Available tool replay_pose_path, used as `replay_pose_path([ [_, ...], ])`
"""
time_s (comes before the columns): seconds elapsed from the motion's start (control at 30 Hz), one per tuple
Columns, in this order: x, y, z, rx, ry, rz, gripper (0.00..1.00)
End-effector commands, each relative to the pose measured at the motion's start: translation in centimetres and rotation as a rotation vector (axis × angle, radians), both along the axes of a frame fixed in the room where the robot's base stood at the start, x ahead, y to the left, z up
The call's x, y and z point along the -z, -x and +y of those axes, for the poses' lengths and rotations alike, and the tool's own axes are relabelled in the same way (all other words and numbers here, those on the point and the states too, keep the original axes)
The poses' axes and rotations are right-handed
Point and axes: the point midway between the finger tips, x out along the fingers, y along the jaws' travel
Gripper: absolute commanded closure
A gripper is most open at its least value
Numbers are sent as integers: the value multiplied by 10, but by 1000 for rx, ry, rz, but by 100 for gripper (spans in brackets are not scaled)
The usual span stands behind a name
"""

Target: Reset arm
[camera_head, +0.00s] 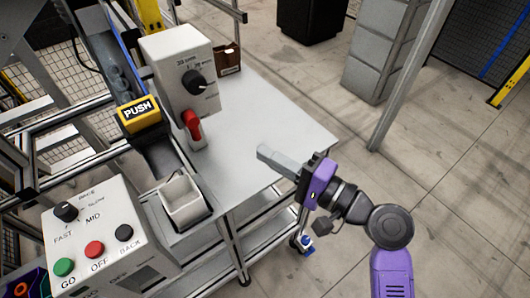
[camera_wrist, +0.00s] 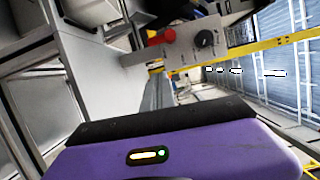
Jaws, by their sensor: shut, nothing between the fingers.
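My gripper (camera_head: 266,153) is at the end of my purple arm, over the right front part of the grey table (camera_head: 285,118) in the head view. Its grey fingers are together with nothing between them. In the wrist view the shut fingers (camera_wrist: 157,92) point away past the purple gripper body. The fingers are apart from the control boxes and the white bin. Whether they touch the table top cannot be told, but they appear above it.
A box with a dial (camera_head: 180,68) and a red handle (camera_head: 192,125) stands on the table. Left are a yellow PUSH block (camera_head: 138,113), a white bin (camera_head: 182,201) and a button panel (camera_head: 93,240). A metal post (camera_head: 411,75) stands right.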

Motion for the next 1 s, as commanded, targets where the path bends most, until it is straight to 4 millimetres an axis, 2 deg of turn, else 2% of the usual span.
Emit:
replay_pose_path([
  [0.4,0,-1,0,1,4,-7,100],
  [0.53,-4,-13,-11,71,36,-66,100],
  [0.63,-12,-28,-29,182,110,-153,100],
  [0.73,-4,-31,-54,317,221,-226,100],
  [0.87,14,-19,-87,471,382,-297,100],
  [1.0,33,9,-119,599,564,-360,100],
])
